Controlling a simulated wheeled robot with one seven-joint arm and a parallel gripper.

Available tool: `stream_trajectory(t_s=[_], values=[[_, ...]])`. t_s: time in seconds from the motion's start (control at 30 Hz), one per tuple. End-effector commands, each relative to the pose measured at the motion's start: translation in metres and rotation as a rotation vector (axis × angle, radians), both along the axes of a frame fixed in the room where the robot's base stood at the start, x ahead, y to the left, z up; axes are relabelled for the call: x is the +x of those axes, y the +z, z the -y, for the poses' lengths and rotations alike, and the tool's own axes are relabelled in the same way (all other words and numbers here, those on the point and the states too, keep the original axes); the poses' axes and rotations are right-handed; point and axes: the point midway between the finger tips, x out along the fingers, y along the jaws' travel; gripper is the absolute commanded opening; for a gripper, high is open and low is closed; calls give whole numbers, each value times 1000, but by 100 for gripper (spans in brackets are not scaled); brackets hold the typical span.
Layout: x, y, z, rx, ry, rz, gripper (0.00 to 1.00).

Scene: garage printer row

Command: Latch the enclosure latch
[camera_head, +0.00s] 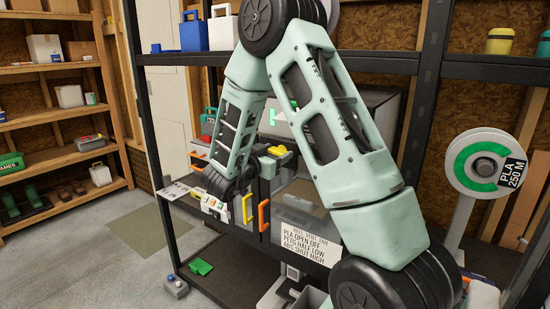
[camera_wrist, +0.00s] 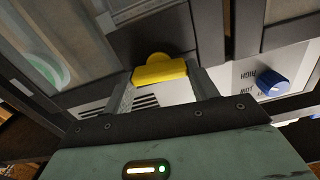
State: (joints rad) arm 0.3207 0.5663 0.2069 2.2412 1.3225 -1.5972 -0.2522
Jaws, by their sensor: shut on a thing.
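A yellow latch (camera_wrist: 160,73) with a straight bar and a rounded hub behind it shows in the wrist view, at the front of the enclosure (camera_wrist: 218,38). My gripper (camera_wrist: 162,79) has one finger on each side of the bar and is shut on it. The latch's catch is not clear, so I cannot tell whether it is engaged. In the head view my arm reaches down to the printer shelf. My wrist hides the fingers and the latch there.
A blue knob (camera_wrist: 273,85) sits on a pale labelled panel right of the fingers. In the head view, a yellow handle (camera_head: 247,208) and an orange handle (camera_head: 263,215) stand close by my wrist. A printed sign (camera_head: 300,243) hangs on the shelf edge. Open floor lies left.

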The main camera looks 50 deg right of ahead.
Motion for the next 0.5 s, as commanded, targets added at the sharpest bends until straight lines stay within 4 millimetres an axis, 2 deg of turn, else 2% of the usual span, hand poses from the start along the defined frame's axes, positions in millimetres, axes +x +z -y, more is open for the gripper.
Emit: stream_trajectory(t_s=[0.03,0.5], values=[[0,-5,0,2,1,35,35],[-2,-9,0,36,1,462,35]])
